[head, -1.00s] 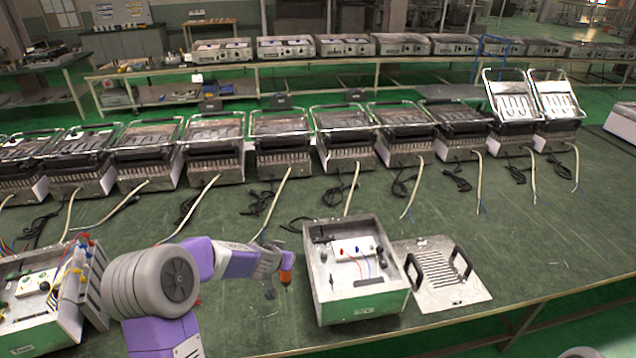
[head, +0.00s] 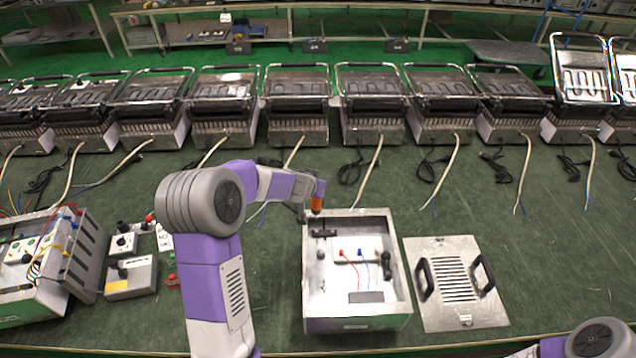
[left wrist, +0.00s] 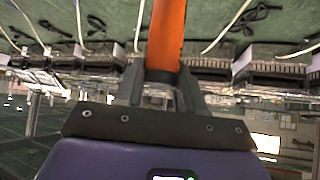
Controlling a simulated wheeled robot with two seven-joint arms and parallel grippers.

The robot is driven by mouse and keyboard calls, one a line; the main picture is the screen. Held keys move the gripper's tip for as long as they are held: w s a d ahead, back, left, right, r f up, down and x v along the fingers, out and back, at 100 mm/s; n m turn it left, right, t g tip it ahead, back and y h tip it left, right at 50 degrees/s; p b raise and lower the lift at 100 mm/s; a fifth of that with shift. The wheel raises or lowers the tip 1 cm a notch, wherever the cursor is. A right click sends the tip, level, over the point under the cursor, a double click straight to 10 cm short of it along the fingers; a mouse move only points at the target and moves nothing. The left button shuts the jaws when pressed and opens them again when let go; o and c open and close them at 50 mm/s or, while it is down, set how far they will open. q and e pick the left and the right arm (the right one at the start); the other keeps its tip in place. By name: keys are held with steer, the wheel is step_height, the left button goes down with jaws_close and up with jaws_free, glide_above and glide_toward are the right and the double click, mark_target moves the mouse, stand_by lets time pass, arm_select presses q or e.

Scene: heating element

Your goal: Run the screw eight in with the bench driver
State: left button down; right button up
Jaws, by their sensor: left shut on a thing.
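My left gripper (head: 310,207) is shut on the bench driver, whose orange body (head: 317,203) shows at the back left corner of the open metal box (head: 310,275). In the left wrist view the driver's orange body (left wrist: 165,35) stands between the two dark fingers. Its bit is hidden or too small to see. The box holds a white terminal block (head: 357,245) with red and blue terminals and wires. Screw eight cannot be made out. My right arm shows only as a link at the bottom right; its gripper is out of view.
A slotted metal plate with two black handles (head: 423,281) lies right of the box. An open wired unit (head: 78,268) and small switch boxes (head: 130,278) are at the left. A row of grills (head: 297,122) with trailing cables lines the back. The bench right of the plate is mostly clear.

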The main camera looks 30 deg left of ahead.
arm_select(q)
steer(key=shift+d+n+y, duration=0.1)
steer(key=shift+n+y, duration=0.2)
steer(key=shift+n, duration=0.1)
steer(key=shift+f+b, duration=2.45)
steer(key=shift+f, duration=0.1)
steer(key=shift+p, duration=0.3)
